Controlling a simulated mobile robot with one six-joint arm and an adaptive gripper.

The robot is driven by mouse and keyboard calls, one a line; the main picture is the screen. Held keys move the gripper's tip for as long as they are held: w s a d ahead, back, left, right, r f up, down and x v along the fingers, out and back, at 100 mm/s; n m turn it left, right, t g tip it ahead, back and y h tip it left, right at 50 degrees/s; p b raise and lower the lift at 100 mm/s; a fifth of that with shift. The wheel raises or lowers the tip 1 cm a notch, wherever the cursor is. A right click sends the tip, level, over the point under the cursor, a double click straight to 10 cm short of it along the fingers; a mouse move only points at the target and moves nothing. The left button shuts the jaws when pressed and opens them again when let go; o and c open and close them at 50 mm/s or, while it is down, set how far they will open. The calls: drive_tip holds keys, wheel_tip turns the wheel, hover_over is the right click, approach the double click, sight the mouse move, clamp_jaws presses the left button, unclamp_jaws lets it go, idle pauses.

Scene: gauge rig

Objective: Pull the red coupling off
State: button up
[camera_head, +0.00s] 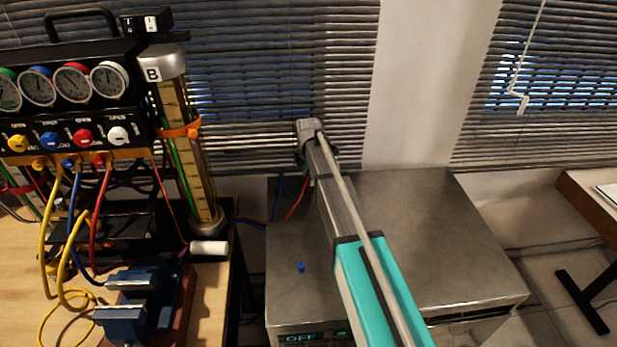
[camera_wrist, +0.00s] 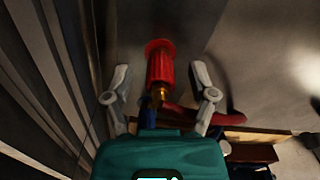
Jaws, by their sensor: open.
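The red coupling (camera_wrist: 160,68) shows in the wrist view, a ribbed red body with a wider flange at its upper end against a dark grey surface. A brass tip (camera_wrist: 158,97) sticks out of its lower end. My gripper (camera_wrist: 160,78) is open, with one finger on each side of the coupling and a visible gap to both. A red hose (camera_wrist: 218,113) curves below and to the right of the coupling; where it joins is unclear.
A steel box (camera_head: 440,240) stands under and right of my arm, with a blue knob (camera_head: 301,267) on top. Window blinds (camera_head: 290,60) are close behind. At left stand a gauge panel (camera_head: 70,85), a tall column marked B (camera_head: 180,130) and a blue vise (camera_head: 140,300).

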clamp_jaws()
idle(0.6)
